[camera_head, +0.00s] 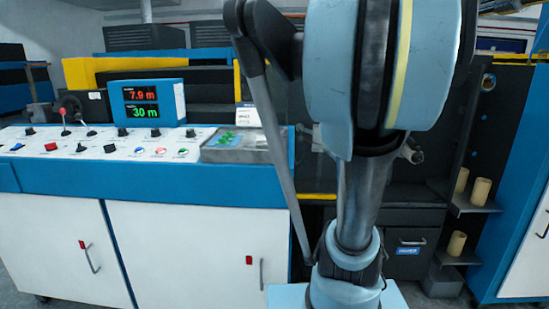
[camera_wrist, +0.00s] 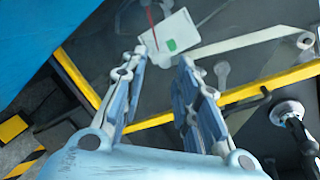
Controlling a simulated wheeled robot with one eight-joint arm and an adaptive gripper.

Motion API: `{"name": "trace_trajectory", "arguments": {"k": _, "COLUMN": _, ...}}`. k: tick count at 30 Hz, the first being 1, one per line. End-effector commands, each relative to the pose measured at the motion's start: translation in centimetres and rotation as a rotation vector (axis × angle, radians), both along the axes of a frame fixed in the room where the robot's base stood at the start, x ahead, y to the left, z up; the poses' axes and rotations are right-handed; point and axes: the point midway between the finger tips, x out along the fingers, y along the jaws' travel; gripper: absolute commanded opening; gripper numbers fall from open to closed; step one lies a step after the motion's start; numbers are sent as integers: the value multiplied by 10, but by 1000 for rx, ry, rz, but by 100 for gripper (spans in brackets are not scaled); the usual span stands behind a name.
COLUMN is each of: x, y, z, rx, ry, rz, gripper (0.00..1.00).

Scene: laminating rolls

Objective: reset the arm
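My arm (camera_head: 358,180) stands upright in the right half of the head view, with a large light-blue joint at the top. My gripper is not seen in the head view. In the wrist view my gripper (camera_wrist: 163,60) shows with its two fingers apart and nothing between them. Beyond the fingertips is a white card with a green mark (camera_wrist: 172,38), apart from the gripper.
A control console (camera_head: 100,177) with knobs, a display (camera_head: 148,102) and a tray (camera_head: 235,146) stands on the left. Shelves with beige rolls (camera_head: 480,190) stand on the right. The wrist view shows yellow rails (camera_wrist: 80,78) and a dark machine surface below the gripper.

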Motion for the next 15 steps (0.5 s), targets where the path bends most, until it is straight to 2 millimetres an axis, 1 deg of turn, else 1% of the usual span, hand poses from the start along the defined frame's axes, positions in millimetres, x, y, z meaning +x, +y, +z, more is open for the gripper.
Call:
{"name": "trace_trajectory", "arguments": {"k": 1, "x": -8, "y": 23, "z": -11, "rx": -130, "ry": 38, "rz": 96, "gripper": 28}}
{"name": "trace_trajectory", "arguments": {"k": 3, "x": -22, "y": 50, "z": -30, "rx": -329, "ry": 92, "rz": 235, "gripper": 28}}
{"name": "trace_trajectory", "arguments": {"k": 5, "x": -38, "y": 69, "z": -48, "rx": -495, "ry": 133, "rz": 360, "gripper": 28}}
{"name": "trace_trajectory", "arguments": {"k": 7, "x": -58, "y": 85, "z": -68, "rx": -684, "ry": 177, "rz": 508, "gripper": 28}}
{"name": "trace_trajectory", "arguments": {"k": 9, "x": -81, "y": 96, "z": -89, "rx": -861, "ry": 217, "rz": 657, "gripper": 28}}
{"name": "trace_trajectory", "arguments": {"k": 11, "x": -102, "y": 101, "z": -105, "rx": -1003, "ry": 248, "rz": 784, "gripper": 28}}
{"name": "trace_trajectory", "arguments": {"k": 13, "x": -127, "y": 102, "z": -123, "rx": -1160, "ry": 282, "rz": 933, "gripper": 28}}
{"name": "trace_trajectory", "arguments": {"k": 15, "x": -153, "y": 98, "z": -139, "rx": -1308, "ry": 315, "rz": 1088, "gripper": 28}}
